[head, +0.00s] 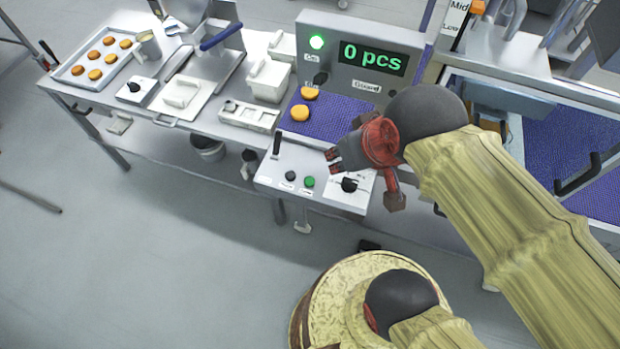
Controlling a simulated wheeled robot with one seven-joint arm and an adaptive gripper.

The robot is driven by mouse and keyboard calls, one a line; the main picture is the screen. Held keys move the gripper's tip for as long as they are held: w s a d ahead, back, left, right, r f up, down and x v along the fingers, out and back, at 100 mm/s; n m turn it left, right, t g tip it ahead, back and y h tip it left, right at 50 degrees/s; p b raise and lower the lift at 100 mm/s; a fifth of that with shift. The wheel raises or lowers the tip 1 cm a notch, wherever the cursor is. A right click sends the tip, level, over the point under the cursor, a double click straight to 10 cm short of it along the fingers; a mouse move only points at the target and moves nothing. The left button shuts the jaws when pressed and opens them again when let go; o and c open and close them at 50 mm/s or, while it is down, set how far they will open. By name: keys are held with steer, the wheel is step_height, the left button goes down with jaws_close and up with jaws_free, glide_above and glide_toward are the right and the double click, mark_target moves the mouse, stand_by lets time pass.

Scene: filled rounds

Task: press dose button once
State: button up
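A white control box (272,184) stands at the table's front edge. On its face are a dark round button (290,176), a green round button (309,182) and a black knob (349,185). Their labels are too small to read, so I cannot tell which is the dose button. A black lever (277,143) stands up at the box's left. My gripper (331,160) is above and slightly right of the green button, pointing left, apart from both buttons as far as I can see. Its fingers are small and dark; whether they are open or shut is unclear.
Behind, a grey panel (330,40) has a lit green lamp and a display (373,57) reading "0 pcs". Two orange rounds (300,113) lie on a purple belt (330,122). Left are white containers (268,80) and a tray (75,75) of several rounds.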

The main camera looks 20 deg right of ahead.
steer(key=shift+c, duration=0.2)
steer(key=c, duration=0.7)
jaws_close()
stand_by(0.7)
